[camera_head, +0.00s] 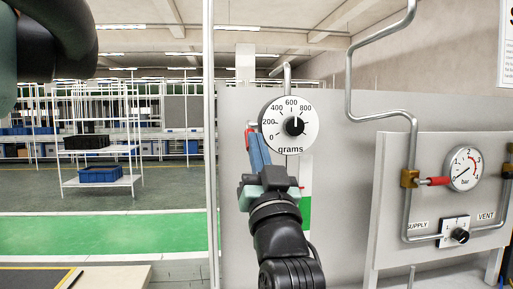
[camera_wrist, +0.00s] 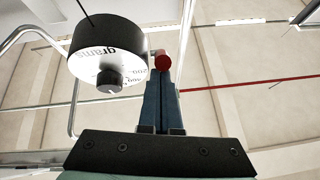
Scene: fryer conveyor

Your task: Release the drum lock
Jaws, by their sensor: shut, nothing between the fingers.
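A round white dial marked "grams" (camera_head: 283,141), with a black knob (camera_head: 295,126) at its centre, stands in front of the grey panel. In the wrist view it is the face of a short black drum (camera_wrist: 103,35). A small red end piece (camera_wrist: 162,61) shows beside the drum; I cannot tell for sure whether it is the drum lock. My gripper (camera_head: 255,143) is shut with nothing in it, left of the dial. Its blue fingertips (camera_wrist: 162,85) point at the red piece and partly cover it; whether they touch it is unclear.
On the right, a panel carries a bar gauge (camera_head: 464,168), a red-handled valve (camera_head: 433,181) and a supply/vent knob (camera_head: 459,235), with bent pipes around them. A metal post (camera_head: 209,110) stands left of my gripper. Shelving with a blue crate (camera_head: 100,174) is far behind.

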